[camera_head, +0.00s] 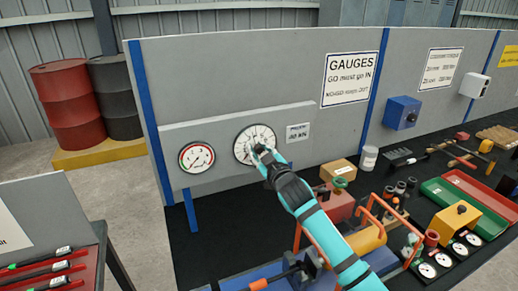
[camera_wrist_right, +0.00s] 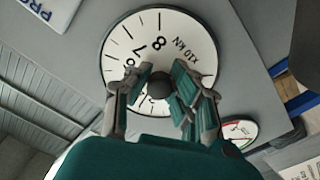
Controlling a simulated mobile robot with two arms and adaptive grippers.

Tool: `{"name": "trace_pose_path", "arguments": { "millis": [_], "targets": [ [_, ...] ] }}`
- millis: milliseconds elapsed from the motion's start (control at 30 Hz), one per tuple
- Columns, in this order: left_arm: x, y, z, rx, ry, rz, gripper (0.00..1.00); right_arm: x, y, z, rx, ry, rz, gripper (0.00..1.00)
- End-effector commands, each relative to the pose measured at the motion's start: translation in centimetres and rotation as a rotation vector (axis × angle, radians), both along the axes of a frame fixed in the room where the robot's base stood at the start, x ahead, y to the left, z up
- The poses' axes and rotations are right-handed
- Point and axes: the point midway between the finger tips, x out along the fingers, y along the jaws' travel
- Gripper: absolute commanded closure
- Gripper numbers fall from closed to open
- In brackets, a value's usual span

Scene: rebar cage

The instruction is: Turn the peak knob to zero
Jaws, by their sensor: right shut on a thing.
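The peak knob (camera_wrist_right: 160,86) is a small dark round knob at the centre of a white dial (camera_wrist_right: 118,50) marked "x10 kN". In the head view, this dial (camera_head: 243,147) is on a grey panel, to the right of a smaller gauge. My right gripper (camera_head: 262,151) reaches the dial's centre, with its arm coming up from the lower right. In the wrist view, the right gripper (camera_wrist_right: 159,88) has a finger on each side of the knob and is shut on it. My left gripper is not in view.
The smaller red-edged gauge (camera_head: 197,157) is left of the dial, and a small label (camera_head: 298,132) is on its right.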

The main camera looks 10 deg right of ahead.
Motion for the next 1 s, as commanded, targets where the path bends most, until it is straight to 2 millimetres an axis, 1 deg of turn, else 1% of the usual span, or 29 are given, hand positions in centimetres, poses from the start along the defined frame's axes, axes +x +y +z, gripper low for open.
{"name": "trace_pose_path", "arguments": {
  "millis": [1000],
  "targets": [
    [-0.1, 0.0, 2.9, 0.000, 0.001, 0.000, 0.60, 0.0, -0.1, 0.1, -0.952, -0.183, 0.002, 1.00]
  ]
}}
